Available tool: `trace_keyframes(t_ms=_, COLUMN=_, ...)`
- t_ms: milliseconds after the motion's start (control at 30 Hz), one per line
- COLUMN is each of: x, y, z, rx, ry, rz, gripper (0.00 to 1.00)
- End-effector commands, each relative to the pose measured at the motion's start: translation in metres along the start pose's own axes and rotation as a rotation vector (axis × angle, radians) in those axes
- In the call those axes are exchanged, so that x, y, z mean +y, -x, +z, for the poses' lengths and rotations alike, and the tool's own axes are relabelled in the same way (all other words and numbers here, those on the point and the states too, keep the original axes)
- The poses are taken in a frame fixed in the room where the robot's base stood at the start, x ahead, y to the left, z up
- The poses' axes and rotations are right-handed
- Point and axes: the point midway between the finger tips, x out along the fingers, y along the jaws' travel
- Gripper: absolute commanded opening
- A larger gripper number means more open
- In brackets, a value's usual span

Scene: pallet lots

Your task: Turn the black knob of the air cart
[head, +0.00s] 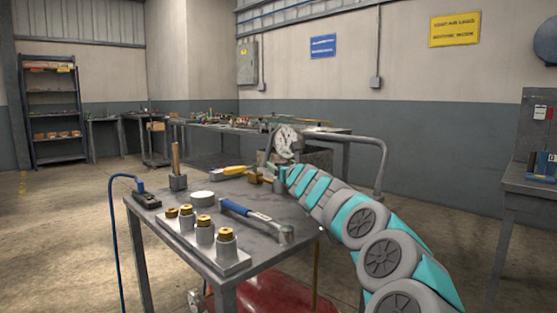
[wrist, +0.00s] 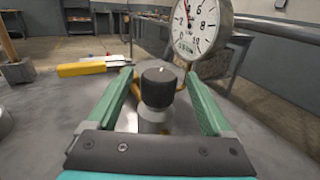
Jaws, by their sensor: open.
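The black knob (wrist: 160,84) stands upright on a pale metal stem on the air cart (head: 212,276), in the middle of the wrist view. My gripper (wrist: 160,76) is open, with one green finger on each side of the knob and visible gaps between. The knob appears between the fingers; whether they reach its full depth I cannot tell. A round white pressure gauge (wrist: 198,24) stands just behind it to the right. In the head view my gripper (head: 277,180) is at the cart's far right corner, and the knob cannot be made out there.
A yellow-handled tool (wrist: 92,67) lies left of the knob. A blue-handled hammer (head: 250,212), a white roll (head: 202,198), brass-topped fittings (head: 205,232) and a black device (head: 146,200) with a blue cable sit on the cart. A bent handle rail (head: 380,160) rises behind.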

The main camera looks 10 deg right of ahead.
Motion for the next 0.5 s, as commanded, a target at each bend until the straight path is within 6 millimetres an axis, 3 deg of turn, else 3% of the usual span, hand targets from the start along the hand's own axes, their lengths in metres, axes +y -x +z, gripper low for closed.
trace_keyframes(t_ms=500, x=0.001, y=-0.039, z=0.0, rx=0.002, ry=0.002, rz=0.001, gripper=0.84)
